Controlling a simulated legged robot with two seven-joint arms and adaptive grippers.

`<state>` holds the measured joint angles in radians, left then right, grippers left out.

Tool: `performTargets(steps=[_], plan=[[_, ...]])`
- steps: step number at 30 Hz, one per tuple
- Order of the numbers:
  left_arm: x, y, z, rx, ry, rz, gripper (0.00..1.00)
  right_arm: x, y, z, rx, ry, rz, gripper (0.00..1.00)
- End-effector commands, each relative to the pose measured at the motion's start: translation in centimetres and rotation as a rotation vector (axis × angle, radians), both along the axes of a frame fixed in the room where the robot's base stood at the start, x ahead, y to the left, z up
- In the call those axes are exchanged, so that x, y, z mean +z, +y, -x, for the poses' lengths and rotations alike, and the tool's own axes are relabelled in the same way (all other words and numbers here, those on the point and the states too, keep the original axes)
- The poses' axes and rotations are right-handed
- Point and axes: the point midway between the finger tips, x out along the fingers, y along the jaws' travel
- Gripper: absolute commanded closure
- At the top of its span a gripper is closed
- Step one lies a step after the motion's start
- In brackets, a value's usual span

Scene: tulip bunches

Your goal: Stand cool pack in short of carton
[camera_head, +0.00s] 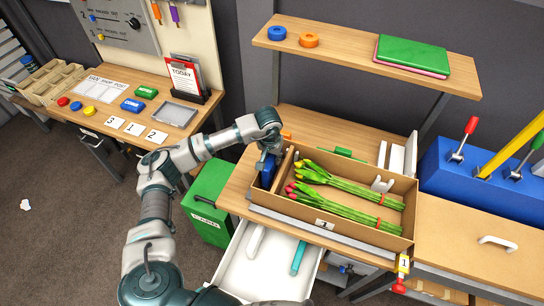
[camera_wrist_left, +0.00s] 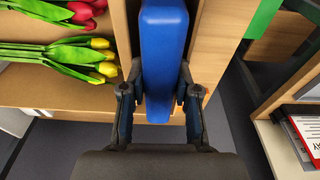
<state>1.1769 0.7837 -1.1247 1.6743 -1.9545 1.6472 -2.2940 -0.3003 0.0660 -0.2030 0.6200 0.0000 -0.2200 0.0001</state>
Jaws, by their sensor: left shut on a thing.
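The carton (camera_head: 408,188) stands on the wooden bench. A divider (camera_head: 283,168) separates a narrow compartment at its left end from a wide one. Red and yellow tulip bunches (camera_head: 345,207) lie in the wide one and show in the left wrist view (camera_wrist_left: 60,55). My left gripper (camera_head: 266,164) is at the narrow compartment, its fingers (camera_wrist_left: 160,88) shut on either side of the blue cool pack (camera_wrist_left: 164,45). The cool pack (camera_head: 268,174) is between the divider and the left end wall; whether it touches the bottom is hidden. My right gripper is not in view.
A shelf (camera_head: 370,58) with tape rolls and a green pad hangs above. A blue lever box (camera_head: 445,178) stands right of the carton. A green box (camera_head: 205,205) and an open white drawer (camera_head: 262,270) are below. The side table (camera_head: 140,140) holds cards and trays.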

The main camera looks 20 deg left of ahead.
Motion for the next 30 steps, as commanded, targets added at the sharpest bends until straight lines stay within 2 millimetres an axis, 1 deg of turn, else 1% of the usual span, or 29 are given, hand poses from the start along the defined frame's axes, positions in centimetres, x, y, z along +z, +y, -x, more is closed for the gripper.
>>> performTargets(steps=[3,6,13,17,20,27,30], plan=[[-0.2,-0.6,0.0,-0.003,-0.002,-0.002,1.00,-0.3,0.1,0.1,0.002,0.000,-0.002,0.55],[-0.4,-0.8,0.0,-0.002,-0.003,-0.004,1.00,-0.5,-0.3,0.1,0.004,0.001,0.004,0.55],[-1.1,-0.3,0.0,-0.001,-0.002,0.003,1.00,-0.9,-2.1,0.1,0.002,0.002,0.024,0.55],[-1.4,-0.3,-0.1,-0.002,-0.002,0.005,1.00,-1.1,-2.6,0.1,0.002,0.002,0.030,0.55],[-1.7,-0.2,-0.1,-0.002,-0.002,0.005,1.00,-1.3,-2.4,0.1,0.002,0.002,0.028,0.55],[-2.2,-0.6,0.0,-0.002,-0.002,0.002,1.00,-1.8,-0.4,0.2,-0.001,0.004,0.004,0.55],[-2.4,-0.9,0.0,-0.003,-0.002,-0.001,1.00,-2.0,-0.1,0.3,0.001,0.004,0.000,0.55]])
